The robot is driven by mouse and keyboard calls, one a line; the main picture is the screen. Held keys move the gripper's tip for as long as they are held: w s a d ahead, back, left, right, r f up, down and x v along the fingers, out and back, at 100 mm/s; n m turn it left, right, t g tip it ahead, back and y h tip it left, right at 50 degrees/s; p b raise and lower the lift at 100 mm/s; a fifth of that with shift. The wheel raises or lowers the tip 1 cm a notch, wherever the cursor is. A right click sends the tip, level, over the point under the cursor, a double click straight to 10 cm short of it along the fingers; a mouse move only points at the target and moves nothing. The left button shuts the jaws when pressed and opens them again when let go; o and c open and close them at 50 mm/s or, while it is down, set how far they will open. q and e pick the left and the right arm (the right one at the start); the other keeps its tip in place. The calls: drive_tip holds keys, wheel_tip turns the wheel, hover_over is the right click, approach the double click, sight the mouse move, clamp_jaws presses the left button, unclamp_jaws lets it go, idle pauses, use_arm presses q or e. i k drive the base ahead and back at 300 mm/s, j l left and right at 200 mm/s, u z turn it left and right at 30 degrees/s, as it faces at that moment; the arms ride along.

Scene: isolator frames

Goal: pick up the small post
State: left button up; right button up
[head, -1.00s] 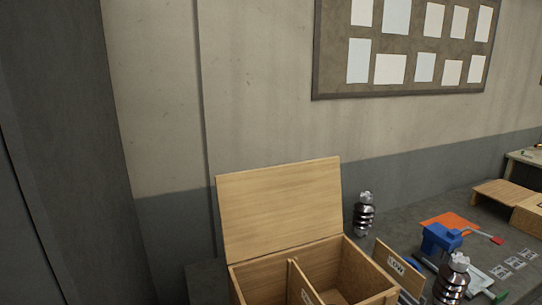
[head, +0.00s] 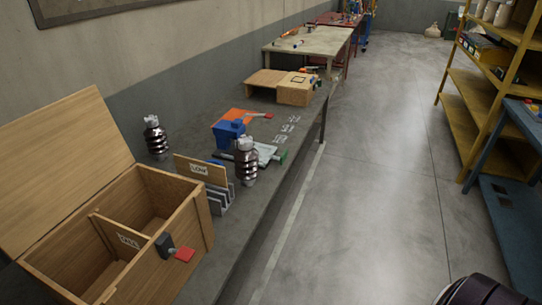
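Two dark ribbed posts with pale metal tops stand upright on the grey workbench. One post (head: 155,138) is at the back near the wall, behind the wooden box. The other post (head: 246,162) is nearer the bench's front edge, beside a slotted grey rack. The front one looks slightly taller in the picture, but I cannot tell for sure which is the small one. Neither of my grippers is in view.
An open wooden box (head: 205,225) with a divider and raised lid stands at the near left. A LOW-labelled board (head: 201,170), blue vise (head: 229,133) and orange mat (head: 222,117) are on the bench. Clear floor (head: 370,170) runs right of it, up to yellow shelves (head: 468,88).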

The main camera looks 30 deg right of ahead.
sight(246, 160)
drive_tip(key=z, duration=0.85)
drive_tip(key=i+l+u, duration=0.2)
drive_tip(key=u, duration=0.3)
drive_tip(key=i+l+u, duration=0.15)
drive_tip(key=u, duration=0.3)
drive_tip(key=i+l+u, duration=0.1)
drive_tip(key=l+u, duration=0.4)
drive_tip(key=i+l+u, duration=0.15)
drive_tip(key=l+u, duration=0.15)
drive_tip(key=l, duration=0.9)
drive_tip(key=l+u, duration=0.3)
drive_tip(key=l, duration=0.9)
